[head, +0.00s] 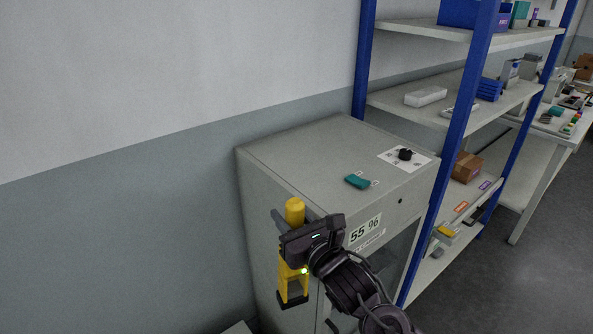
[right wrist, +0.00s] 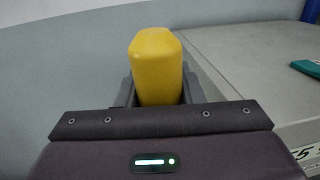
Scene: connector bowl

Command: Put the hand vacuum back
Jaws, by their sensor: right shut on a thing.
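The yellow hand vacuum (head: 292,284) is upright in front of the left side of the grey cabinet in the head view. It has a rounded yellow top and a dark lower end. My right gripper (head: 290,229) is shut on it just below the top and hides its middle. In the right wrist view, the vacuum's yellow top (right wrist: 156,62) stands between the two dark fingers of the right gripper (right wrist: 158,92). I cannot tell whether the vacuum touches the cabinet side. My left gripper is not in view.
The grey cabinet (head: 310,150) has a teal item (head: 357,181) and a white sheet with a black knob-like item (head: 405,154) on top. A blue-framed shelf rack (head: 462,120) stands close on its right. Bare wall and free room lie left of the cabinet.

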